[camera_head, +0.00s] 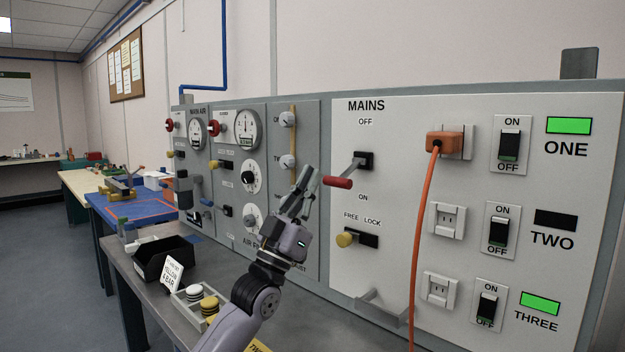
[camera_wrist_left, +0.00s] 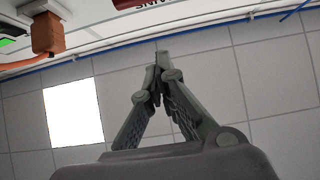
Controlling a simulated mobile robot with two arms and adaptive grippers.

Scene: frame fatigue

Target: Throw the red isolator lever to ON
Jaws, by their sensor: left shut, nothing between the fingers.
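The red isolator lever (camera_head: 338,182) is on the MAINS panel, under the OFF label and above the ON label. Its grey arm runs from a black mount and its red grip sticks out from the panel. My left gripper (camera_head: 309,176) is shut and empty, its fingertips pointing up just left of the red grip; I cannot tell whether they touch. In the left wrist view the closed fingertips (camera_wrist_left: 161,58) show against the ceiling, and a bit of red (camera_wrist_left: 127,4), likely the grip, is cut off at the top edge. My right gripper is not in view.
A yellow FREE/LOCK knob (camera_head: 345,239) sits below the lever. An orange plug (camera_head: 443,143) and its hanging cable are to the right, beside several black switches. The grey panel with gauges (camera_head: 240,130) is left. A black bin (camera_head: 160,258) and a tray stand on the bench.

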